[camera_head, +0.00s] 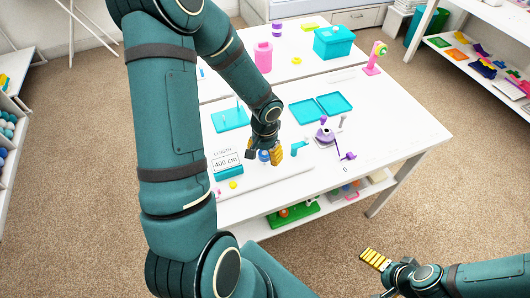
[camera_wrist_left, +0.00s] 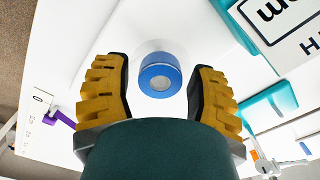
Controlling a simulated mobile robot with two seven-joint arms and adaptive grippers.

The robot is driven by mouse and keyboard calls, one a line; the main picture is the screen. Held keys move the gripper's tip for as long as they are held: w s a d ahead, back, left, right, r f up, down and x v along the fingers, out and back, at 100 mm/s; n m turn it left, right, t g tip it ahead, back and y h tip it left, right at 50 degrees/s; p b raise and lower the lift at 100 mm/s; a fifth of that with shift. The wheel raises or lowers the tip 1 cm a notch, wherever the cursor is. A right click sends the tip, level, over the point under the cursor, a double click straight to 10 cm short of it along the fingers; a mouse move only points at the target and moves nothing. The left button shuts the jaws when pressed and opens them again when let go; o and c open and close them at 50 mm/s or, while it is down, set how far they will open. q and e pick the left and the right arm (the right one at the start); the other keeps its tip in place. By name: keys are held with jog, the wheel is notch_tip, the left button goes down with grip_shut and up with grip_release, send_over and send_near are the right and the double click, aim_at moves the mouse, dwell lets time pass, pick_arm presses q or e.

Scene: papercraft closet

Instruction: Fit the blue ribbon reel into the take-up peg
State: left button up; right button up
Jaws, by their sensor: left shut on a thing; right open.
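The blue ribbon reel (camera_wrist_left: 160,71) shows in the left wrist view as a blue ring with a pale hub and a clear, wider flange. In the head view my left gripper (camera_head: 264,157) points down low over the white table, beside the turquoise "LENGTH 400 cm" display (camera_head: 228,170). A bit of blue shows between its fingers. I cannot make out the take-up peg; it may be hidden by the reel or gripper. My right gripper (camera_head: 376,263) is open and empty, off the table's front.
A purple winding device (camera_head: 325,136) and a small turquoise part (camera_head: 300,147) stand right of my left gripper. Turquoise trays (camera_head: 335,103) lie behind. A pink stand (camera_head: 373,62) is at the back right. The table's right front is mostly clear.

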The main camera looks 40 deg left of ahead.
aim_at(265, 159)
pick_arm(q)
jog(key=shift+f+b, duration=1.65)
jog(key=shift+b, duration=0.05)
jog(key=o, duration=0.9)
jog(key=shift+c, duration=0.2)
notch_tip(265, 159, up, 12)
